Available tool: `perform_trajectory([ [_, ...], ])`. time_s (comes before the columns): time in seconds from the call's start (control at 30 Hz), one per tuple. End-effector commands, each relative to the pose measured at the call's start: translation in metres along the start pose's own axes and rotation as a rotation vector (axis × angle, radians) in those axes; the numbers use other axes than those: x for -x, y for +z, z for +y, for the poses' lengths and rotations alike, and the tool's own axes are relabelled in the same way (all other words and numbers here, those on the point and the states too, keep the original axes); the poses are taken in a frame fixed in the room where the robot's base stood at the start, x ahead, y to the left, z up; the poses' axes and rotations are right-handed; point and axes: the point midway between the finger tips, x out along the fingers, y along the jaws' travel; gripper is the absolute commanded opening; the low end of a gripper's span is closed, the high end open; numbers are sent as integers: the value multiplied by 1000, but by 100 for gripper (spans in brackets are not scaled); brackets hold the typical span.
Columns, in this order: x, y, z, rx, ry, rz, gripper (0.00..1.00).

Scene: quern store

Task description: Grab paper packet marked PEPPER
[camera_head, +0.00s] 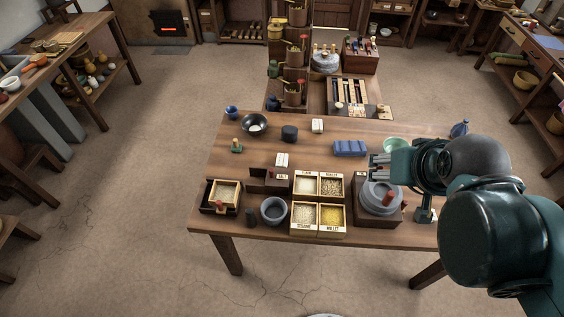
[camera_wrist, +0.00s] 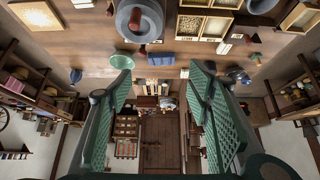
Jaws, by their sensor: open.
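Two small pale packets are on the table in the head view. One packet (camera_head: 318,126) stands near the back edge, and the other packet (camera_head: 282,160) stands behind the grain boxes. I cannot read a PEPPER mark on either. In the wrist view a pale packet (camera_wrist: 184,73) shows between my fingers near the table edge, and another packet (camera_wrist: 224,48) is partly beside the right finger. My gripper (camera_head: 376,167) is open and empty above the right part of the table, to the right of both packets. Its two green fingers (camera_wrist: 163,78) are spread wide in the wrist view.
Labelled grain boxes (camera_head: 318,202), a grey mortar (camera_head: 273,211) and a dark cylinder (camera_head: 289,133) are to the left. The table's middle has bare patches.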

Motion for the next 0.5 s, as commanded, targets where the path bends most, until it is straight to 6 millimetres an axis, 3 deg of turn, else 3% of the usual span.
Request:
perform_trajectory([
  [0.5, -2, -6, -4, 26, -5, -11, 50],
])
